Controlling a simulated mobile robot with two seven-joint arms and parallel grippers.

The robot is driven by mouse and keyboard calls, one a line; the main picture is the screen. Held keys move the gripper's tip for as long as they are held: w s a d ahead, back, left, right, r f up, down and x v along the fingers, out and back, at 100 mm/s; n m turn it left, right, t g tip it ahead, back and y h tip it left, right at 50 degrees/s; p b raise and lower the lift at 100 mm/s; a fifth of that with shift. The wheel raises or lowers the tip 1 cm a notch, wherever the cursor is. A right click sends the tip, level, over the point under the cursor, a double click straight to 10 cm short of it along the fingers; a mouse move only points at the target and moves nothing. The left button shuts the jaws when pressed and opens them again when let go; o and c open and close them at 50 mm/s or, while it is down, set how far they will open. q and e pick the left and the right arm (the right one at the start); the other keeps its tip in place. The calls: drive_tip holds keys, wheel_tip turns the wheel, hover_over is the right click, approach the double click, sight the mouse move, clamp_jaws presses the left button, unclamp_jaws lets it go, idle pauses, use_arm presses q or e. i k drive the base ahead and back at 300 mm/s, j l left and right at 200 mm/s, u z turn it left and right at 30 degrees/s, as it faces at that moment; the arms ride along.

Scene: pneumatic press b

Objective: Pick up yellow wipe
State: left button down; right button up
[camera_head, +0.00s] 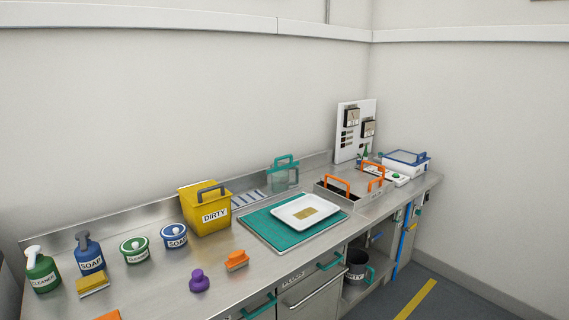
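A flat, dull yellow square (306,213) lies on a white tray (285,217), which rests on a teal mat (262,231) on the steel counter. A thicker yellow block (92,281) with a pale lower edge lies at the front left, before the blue soap bottle. I cannot tell for sure from this view which of the two is the wipe; the flat one looks more like a cloth. Neither of my grippers is in view.
A yellow DIRTY bin (191,216) stands left of the mat, and a metal box with orange handles (340,195) right of it. Soap and cleaner containers (134,251) stand at left. A purple knob (199,281) and orange brush (237,261) sit near the front edge.

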sight(88, 286)
drive_tip(key=u, duration=1.35)
drive_tip(key=k+j, duration=0.05)
